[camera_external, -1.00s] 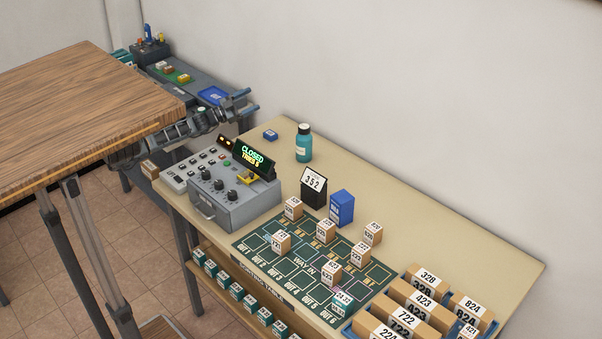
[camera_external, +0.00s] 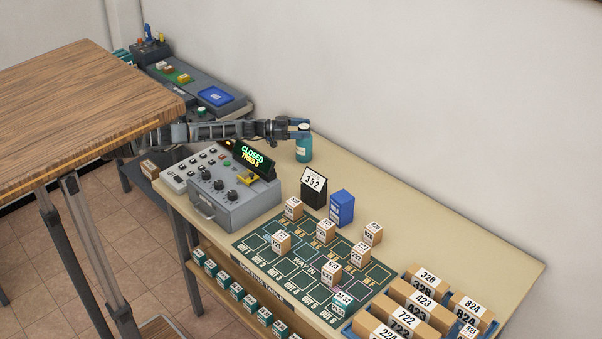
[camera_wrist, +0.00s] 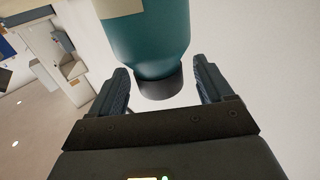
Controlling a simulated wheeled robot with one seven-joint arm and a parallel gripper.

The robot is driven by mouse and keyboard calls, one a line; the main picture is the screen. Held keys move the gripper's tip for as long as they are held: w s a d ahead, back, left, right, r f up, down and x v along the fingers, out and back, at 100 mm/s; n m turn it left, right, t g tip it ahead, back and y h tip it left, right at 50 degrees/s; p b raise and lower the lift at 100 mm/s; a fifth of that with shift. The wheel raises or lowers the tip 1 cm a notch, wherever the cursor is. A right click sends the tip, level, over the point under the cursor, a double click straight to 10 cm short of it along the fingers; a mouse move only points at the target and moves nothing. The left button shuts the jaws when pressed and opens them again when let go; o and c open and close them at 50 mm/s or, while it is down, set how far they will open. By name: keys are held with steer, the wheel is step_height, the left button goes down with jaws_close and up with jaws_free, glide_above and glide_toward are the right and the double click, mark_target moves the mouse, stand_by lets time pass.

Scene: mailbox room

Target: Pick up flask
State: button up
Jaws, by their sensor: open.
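The flask (camera_external: 304,147) is a teal bottle with a dark cap and a pale label, standing upright on the beige table near the wall. My gripper (camera_external: 300,130) is at the flask's upper part, reaching in from the left. In the wrist view the flask (camera_wrist: 150,35) appears upside down, its dark cap towards the gripper. The fingers of my gripper (camera_wrist: 160,88) are open, one on each side of the cap and neck, with gaps visible on both sides.
A black "352" stand (camera_external: 314,186) and a blue box (camera_external: 342,207) are nearby. Numbered cubes stand on the green mat (camera_external: 275,272). The table right of the flask is clear.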

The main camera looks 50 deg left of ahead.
steer(key=shift+b+x, duration=0.35)
steer(key=shift+x, duration=0.9)
steer(key=shift+c, duration=0.4)
jaws_close()
